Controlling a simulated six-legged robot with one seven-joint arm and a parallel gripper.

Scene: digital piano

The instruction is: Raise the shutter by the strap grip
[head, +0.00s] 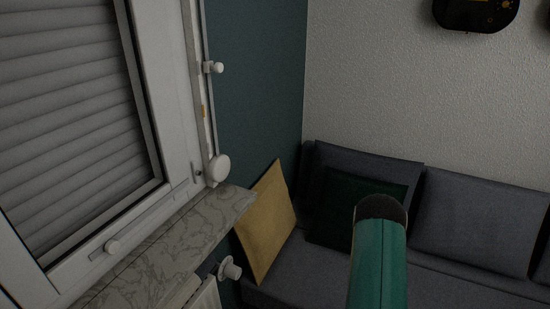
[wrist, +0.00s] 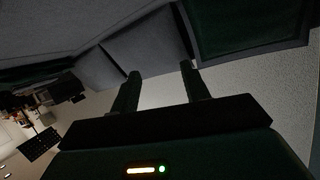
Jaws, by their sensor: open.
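The roller shutter (head: 65,110) shows in the head view at the left, behind a white-framed window. Its grey slats cover the visible pane down to the lower frame. A narrow strap line runs down the wall edge right of the window. A small white knob (head: 214,67) sits on its upper part and a larger round white piece (head: 219,168) at its lower end. I cannot tell for certain which is the strap grip. My gripper (wrist: 160,69) shows in the wrist view, open, with nothing between its two dark fingers. Neither strap nor shutter is recognisable there.
A marble sill (head: 185,235) juts out below the window, with a radiator valve (head: 230,270) under it. A grey sofa (head: 470,215) with a yellow cushion (head: 266,220) stands in the corner. My green arm link rises at lower right in the head view.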

